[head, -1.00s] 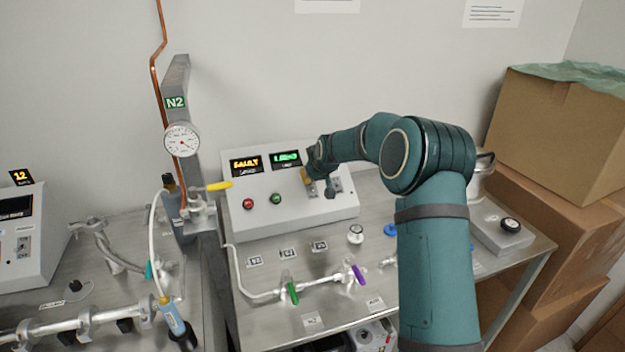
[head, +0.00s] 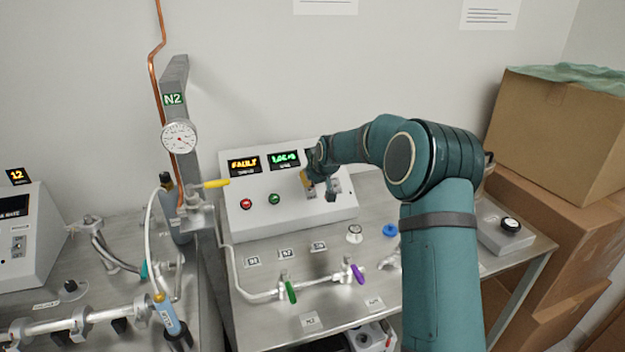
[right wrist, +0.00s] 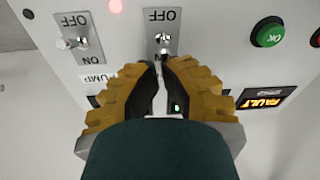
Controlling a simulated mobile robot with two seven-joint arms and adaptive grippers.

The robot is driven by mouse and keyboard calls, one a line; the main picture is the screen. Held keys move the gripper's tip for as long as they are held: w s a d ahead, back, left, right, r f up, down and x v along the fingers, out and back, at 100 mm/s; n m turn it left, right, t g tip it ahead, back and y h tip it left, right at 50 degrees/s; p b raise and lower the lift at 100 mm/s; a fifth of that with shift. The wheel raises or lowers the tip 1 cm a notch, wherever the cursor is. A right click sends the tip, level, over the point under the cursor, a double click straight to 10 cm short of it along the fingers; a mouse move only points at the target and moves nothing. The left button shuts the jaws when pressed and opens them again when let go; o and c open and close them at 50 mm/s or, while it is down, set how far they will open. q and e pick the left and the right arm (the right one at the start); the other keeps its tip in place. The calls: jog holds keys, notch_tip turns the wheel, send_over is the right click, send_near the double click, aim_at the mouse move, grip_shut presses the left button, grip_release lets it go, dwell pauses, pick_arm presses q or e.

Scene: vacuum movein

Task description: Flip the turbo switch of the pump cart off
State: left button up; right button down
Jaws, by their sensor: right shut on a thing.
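The pump cart's sloped control box (head: 240,216) stands at the back of the steel cart top. My right gripper (head: 308,184) is at the left of two toggle switches on its right part. In the right wrist view, which is upside down, my right gripper (right wrist: 160,62) is shut with its dark fingertips at a metal toggle, the turbo switch (right wrist: 163,40). OFF is readable on its plate; its ON end and name label are hidden behind the fingers. The neighbouring switch (right wrist: 75,43) is labelled PUMP. My left gripper is not in view.
A red button (head: 246,203) and a green OK button (head: 274,198) sit left of the switches, below a FAULT display (head: 244,165). Valves and tubing (head: 300,287) lie in front. Cardboard boxes (head: 555,130) stand at right, a gas column (head: 175,90) at left.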

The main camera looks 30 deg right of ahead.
jog(key=shift+s+f, duration=0.1)
jog(key=shift+s, duration=0.25)
jog(key=shift+s+a+r, duration=0.2)
jog(key=shift+s+r, duration=0.2)
jog(key=shift+s, duration=0.2)
jog(key=shift+s, duration=0.1)
dwell(0.4)
